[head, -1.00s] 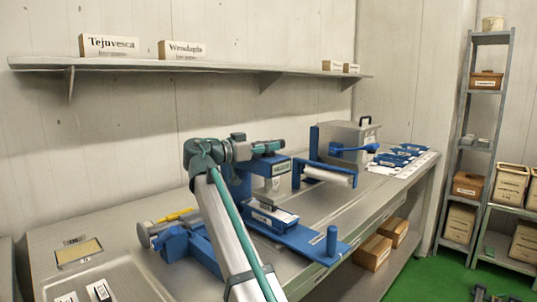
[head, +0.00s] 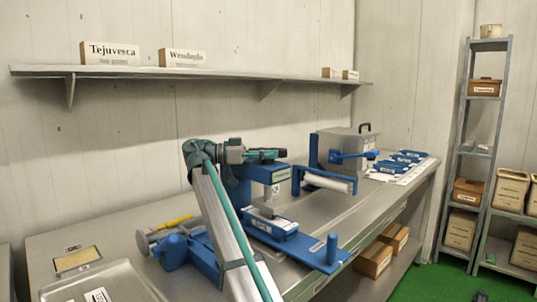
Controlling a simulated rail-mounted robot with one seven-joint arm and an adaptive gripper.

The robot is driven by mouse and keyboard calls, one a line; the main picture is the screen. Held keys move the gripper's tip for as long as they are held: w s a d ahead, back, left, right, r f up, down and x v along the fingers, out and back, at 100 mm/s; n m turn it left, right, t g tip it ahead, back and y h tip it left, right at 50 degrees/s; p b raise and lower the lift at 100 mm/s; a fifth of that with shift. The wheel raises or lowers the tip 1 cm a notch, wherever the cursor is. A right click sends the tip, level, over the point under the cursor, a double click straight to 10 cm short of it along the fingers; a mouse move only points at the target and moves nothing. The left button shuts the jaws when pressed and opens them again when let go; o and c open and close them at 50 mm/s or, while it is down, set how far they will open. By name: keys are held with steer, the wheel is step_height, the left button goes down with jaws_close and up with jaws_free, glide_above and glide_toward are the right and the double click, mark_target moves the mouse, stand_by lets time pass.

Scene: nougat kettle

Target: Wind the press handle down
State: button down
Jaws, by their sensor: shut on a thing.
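The blue press (head: 270,173) stands on the metal bench, right of my arm in the head view. Its pale ram (head: 272,191) points down over a blue tray (head: 272,228) on the press's blue base plate. My gripper (head: 270,154) is at the top of the press head, lying nearly level and pointing right. It is shut on what appears to be the press handle; the fingers hide most of it. The exact grip and the gap between ram and tray contents are too small to tell.
A blue post (head: 332,248) rises from the base plate's right end. A blue roll holder with a white roll (head: 327,183) stands behind. A grey box (head: 342,145) with a blue lever and several blue trays (head: 405,160) are farther right. A wall shelf (head: 190,73) hangs above.

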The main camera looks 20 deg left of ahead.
steer(key=c, duration=1)
jaws_free()
step_height(320, 180, up, 10)
steer(key=shift+f, duration=0.1)
